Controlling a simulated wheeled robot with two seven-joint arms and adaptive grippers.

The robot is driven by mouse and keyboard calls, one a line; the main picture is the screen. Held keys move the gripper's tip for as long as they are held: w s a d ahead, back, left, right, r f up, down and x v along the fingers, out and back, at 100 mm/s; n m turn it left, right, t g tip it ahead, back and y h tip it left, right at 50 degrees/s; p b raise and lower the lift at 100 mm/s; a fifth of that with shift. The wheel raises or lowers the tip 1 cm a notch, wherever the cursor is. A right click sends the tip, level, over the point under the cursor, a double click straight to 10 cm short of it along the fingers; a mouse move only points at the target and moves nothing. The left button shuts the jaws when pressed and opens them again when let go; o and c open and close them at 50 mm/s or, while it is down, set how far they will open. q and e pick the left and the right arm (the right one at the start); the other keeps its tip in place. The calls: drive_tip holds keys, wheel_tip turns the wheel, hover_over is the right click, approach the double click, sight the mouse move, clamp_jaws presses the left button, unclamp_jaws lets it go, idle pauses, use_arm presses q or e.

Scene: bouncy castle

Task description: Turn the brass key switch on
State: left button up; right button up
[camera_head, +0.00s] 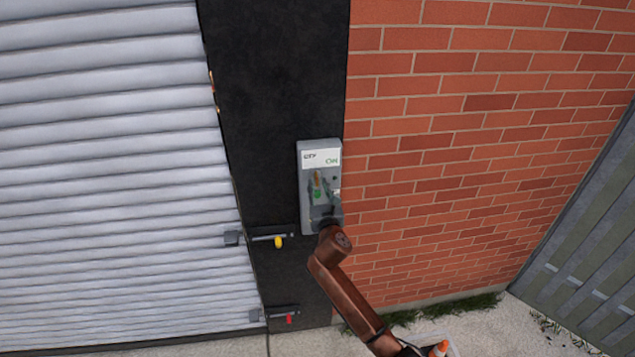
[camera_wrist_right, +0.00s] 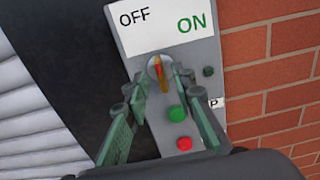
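The grey control box (camera_head: 307,212) is fixed to a black panel, with a white label reading OFF at left and ON at right. The brass key switch (camera_wrist_right: 158,72) sits just below the label in the right wrist view; its narrow grip stands nearly upright, leaning slightly left at the top. My right gripper (camera_wrist_right: 168,90) is open, with its green-padded fingers on either side of the key and a gap to each. Whether the fingertips reach as deep as the key, I cannot tell. In the head view the right gripper (camera_head: 323,190) partly covers the box. My left gripper is out of view.
Below the key are a green button (camera_wrist_right: 177,113) and a red button (camera_wrist_right: 184,144). Two latches with yellow (camera_head: 278,242) and red (camera_head: 289,319) tags are on the panel's lower part. A roller shutter (camera_head: 110,180) is left, a brick wall (camera_head: 460,150) right.

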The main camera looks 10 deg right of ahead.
drive_tip(key=shift+w, duration=1)
drive_tip(key=shift+c, duration=0.7)
clamp_jaws()
